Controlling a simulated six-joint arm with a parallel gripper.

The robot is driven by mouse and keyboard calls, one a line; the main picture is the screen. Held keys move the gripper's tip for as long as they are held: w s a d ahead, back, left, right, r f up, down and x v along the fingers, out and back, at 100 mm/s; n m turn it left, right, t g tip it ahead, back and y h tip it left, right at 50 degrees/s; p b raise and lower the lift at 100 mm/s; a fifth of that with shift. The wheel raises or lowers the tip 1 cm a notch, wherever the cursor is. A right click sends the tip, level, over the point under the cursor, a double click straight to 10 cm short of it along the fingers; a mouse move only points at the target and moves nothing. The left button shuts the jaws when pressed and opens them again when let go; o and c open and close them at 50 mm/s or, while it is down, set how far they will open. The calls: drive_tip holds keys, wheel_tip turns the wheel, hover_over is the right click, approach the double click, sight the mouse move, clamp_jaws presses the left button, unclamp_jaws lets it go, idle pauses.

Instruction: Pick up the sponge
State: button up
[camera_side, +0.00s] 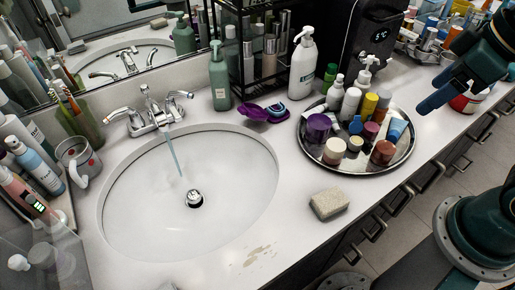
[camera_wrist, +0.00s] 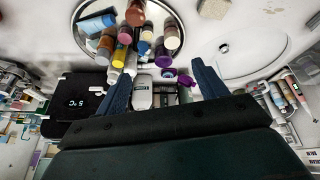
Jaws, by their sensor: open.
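The sponge (camera_side: 329,203) is a pale beige block lying flat on the white counter, right of the sink and in front of the round tray. In the wrist view the sponge (camera_wrist: 213,8) shows at the top edge, partly cut off. My gripper (camera_side: 440,80) is up at the right of the side view, above the counter beyond the tray and well away from the sponge. In the wrist view its two blue fingers (camera_wrist: 163,70) are apart, with nothing held between them.
A round metal tray (camera_side: 343,168) full of bottles and jars stands behind the sponge. The sink (camera_side: 150,225) has running water. Pump bottles (camera_side: 302,65), a purple dish (camera_side: 254,113) and a black appliance (camera_side: 368,45) stand behind. The counter around the sponge is clear, near the front edge.

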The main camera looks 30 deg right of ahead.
drive_tip(key=w+a+f+n+g, duration=0.3)
drive_tip(key=a+f+n, duration=0.1)
drive_tip(key=a+n, duration=0.3)
drive_tip(key=n+g, duration=0.2)
drive_tip(key=n, duration=0.4)
hover_over(331, 199)
drive_tip(key=shift+h, duration=0.3)
wheel_tip(331, 199, down, 6)
drive_tip(key=shift+r, duration=0.1)
drive_tip(key=shift+f, duration=4.3)
drive_tip(key=shift+f, duration=0.15)
drive_tip(key=shift+f, duration=2.45)
drive_tip(key=c, duration=1.1)
